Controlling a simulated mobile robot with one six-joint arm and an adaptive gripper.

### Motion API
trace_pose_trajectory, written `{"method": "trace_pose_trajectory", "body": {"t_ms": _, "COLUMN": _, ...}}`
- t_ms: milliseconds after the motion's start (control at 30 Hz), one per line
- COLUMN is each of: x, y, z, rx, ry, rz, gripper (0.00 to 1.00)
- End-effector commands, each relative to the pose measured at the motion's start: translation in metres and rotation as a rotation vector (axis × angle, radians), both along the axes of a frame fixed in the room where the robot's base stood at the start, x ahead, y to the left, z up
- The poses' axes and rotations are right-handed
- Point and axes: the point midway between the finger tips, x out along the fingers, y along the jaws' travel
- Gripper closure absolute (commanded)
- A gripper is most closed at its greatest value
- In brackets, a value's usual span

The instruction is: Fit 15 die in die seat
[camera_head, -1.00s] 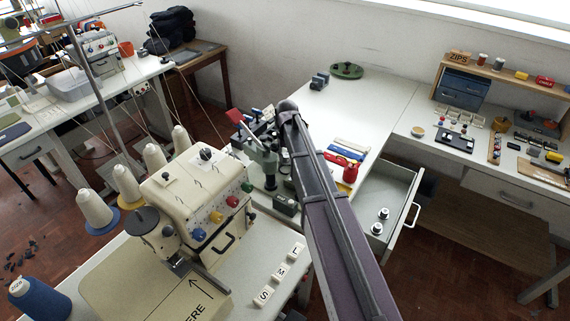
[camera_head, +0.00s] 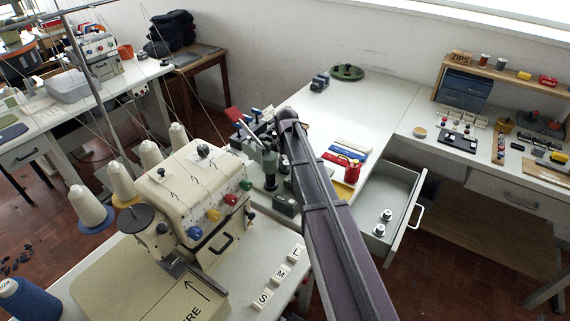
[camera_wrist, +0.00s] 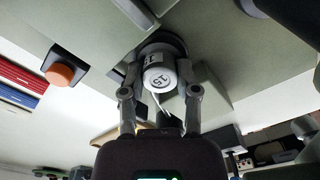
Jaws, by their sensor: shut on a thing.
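A dark round part (camera_wrist: 172,42) of the grey-green press lies right behind the die's far end. It may be the die seat; whether the die touches it or sits in it I cannot tell. In the head view the press (camera_head: 268,158) stands on the white table, partly covered by my arm. My gripper and the die are hidden there.
An open drawer (camera_head: 405,180) with two silver dies (camera_head: 381,222) juts out right of my arm. A cream overlock machine (camera_head: 190,190) stands in front left. A red, white and blue set of strips (camera_head: 352,150) lies beside the press. An orange button (camera_wrist: 62,75) is left of the die.

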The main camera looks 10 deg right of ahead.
Motion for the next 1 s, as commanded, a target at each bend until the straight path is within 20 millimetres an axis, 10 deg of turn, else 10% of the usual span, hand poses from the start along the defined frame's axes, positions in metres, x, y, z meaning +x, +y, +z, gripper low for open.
{"method": "trace_pose_trajectory", "body": {"t_ms": 267, "x": 0.0, "y": 0.0, "z": -0.007, "rx": 0.0, "ry": 0.0, "rz": 0.0, "gripper": 1.0}}
{"method": "trace_pose_trajectory", "body": {"t_ms": 300, "x": 0.0, "y": 0.0, "z": -0.006, "rx": 0.0, "ry": 0.0, "rz": 0.0, "gripper": 0.5}}
{"method": "trace_pose_trajectory", "body": {"t_ms": 333, "x": 0.0, "y": 0.0, "z": -0.006, "rx": 0.0, "ry": 0.0, "rz": 0.0, "gripper": 0.45}}
{"method": "trace_pose_trajectory", "body": {"t_ms": 1000, "x": 0.0, "y": 0.0, "z": 0.004, "rx": 0.0, "ry": 0.0, "rz": 0.0, "gripper": 0.45}}
